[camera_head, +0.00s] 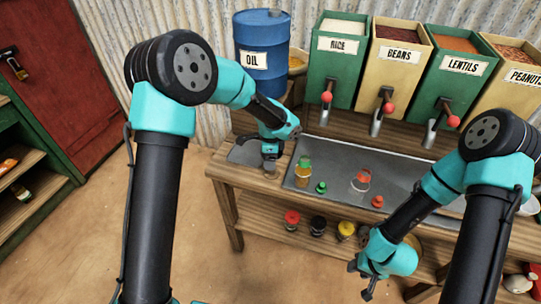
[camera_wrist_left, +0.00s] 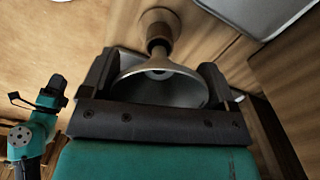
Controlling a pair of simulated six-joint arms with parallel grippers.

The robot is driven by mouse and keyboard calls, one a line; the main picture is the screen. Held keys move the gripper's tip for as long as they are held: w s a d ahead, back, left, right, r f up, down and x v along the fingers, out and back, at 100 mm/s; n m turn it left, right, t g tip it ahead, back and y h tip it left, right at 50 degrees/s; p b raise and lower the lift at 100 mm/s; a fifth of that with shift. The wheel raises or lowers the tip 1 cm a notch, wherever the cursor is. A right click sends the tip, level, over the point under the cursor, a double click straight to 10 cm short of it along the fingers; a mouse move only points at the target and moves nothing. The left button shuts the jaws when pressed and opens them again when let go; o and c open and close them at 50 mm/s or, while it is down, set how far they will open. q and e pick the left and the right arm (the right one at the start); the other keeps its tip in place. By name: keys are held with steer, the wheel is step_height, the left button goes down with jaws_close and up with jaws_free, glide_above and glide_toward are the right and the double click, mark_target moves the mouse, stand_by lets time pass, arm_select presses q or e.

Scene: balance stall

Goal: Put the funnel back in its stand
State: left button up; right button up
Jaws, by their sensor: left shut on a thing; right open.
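In the left wrist view my left gripper (camera_wrist_left: 152,92) is shut on the grey metal funnel (camera_wrist_left: 160,76), its wide mouth between the two fingers. The funnel's narrow end points away from the gripper, toward a round brown wooden piece (camera_wrist_left: 158,17) that looks like the stand. I cannot tell whether the spout is inside it or only in front of it. In the head view my left gripper (camera_head: 270,155) is low over the left end of the bench; the funnel is mostly hidden there. My right gripper (camera_head: 368,284) is open and empty, in front of the bench.
The wooden bench (camera_head: 225,172) carries a grey metal tray (camera_head: 335,192) with jars and small lids. A blue oil drum (camera_head: 262,60) and labelled dispensers (camera_head: 338,62) stand behind. Several lidded jars sit on the lower shelf (camera_head: 265,222). Open floor lies left of the bench.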

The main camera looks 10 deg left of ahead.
arm_select(q)
steer(key=shift+f, duration=1.4)
stand_by(1.3)
steer(key=o, duration=0.8)
steer(key=shift+r, duration=3.5)
steer(key=shift+s+a, duration=0.1)
